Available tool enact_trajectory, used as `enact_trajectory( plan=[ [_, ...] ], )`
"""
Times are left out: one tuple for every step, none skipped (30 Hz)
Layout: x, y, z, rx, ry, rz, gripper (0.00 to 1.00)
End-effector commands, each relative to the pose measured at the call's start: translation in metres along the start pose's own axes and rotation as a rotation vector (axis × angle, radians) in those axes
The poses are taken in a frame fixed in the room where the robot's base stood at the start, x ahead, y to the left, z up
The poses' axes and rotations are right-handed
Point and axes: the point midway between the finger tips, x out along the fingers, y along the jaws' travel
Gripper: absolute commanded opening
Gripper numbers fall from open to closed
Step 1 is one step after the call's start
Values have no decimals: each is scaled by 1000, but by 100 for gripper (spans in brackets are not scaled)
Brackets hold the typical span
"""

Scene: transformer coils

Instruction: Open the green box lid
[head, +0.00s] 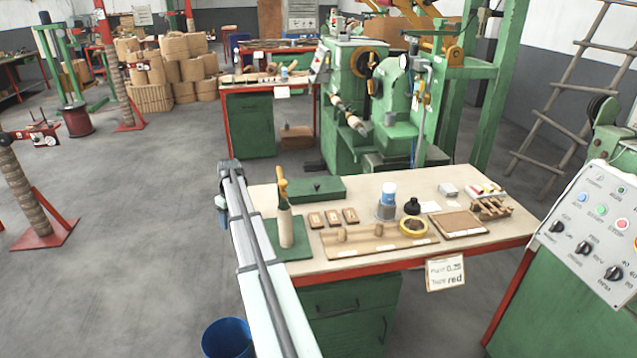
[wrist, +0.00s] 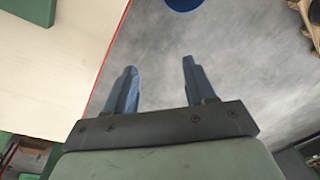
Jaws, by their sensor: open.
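The green box (head: 318,191) sits at the back left of the workbench, with its flat green lid (head: 312,184) down on top and a small dark mark on it. My gripper is at the left edge of the bench in the head view (head: 224,214), apart from the box and mostly hidden by my arm. In the wrist view its two blue fingers (wrist: 158,82) are spread with nothing between them, over the grey floor beside the bench edge. A green corner shows at the top left of the wrist view; I cannot tell whether it is the box.
Small wooden blocks (head: 333,217), a blue-capped bottle (head: 388,195) and yellow tape (head: 413,226) lie to the right. A blue bin (head: 227,338) is on the floor.

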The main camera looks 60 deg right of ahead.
Motion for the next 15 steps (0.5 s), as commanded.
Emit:
enact_trajectory(
  plan=[
    [-26, 20, -8, 1, 19, 10, 55],
    [-39, 32, -7, 0, 29, 14, 55],
    [-57, 48, -6, 0, 45, 19, 55],
    [-69, 59, -4, -2, 56, 23, 55],
    [-82, 69, -4, -4, 66, 27, 55],
    [-97, 82, -2, -7, 79, 31, 55],
    [-109, 90, 0, -8, 88, 35, 55],
    [-120, 99, 2, -10, 96, 39, 55],
    [-134, 110, 5, -12, 106, 45, 55],
    [-145, 118, 7, -14, 115, 49, 55],
    [-148, 126, 14, -14, 120, 48, 55],
    [-148, 135, 24, -14, 129, 44, 55],
    [-151, 143, 30, -14, 136, 43, 55],
    [-154, 152, 37, -15, 143, 43, 55],
    [-159, 163, 46, -15, 154, 43, 55]
  ],
)
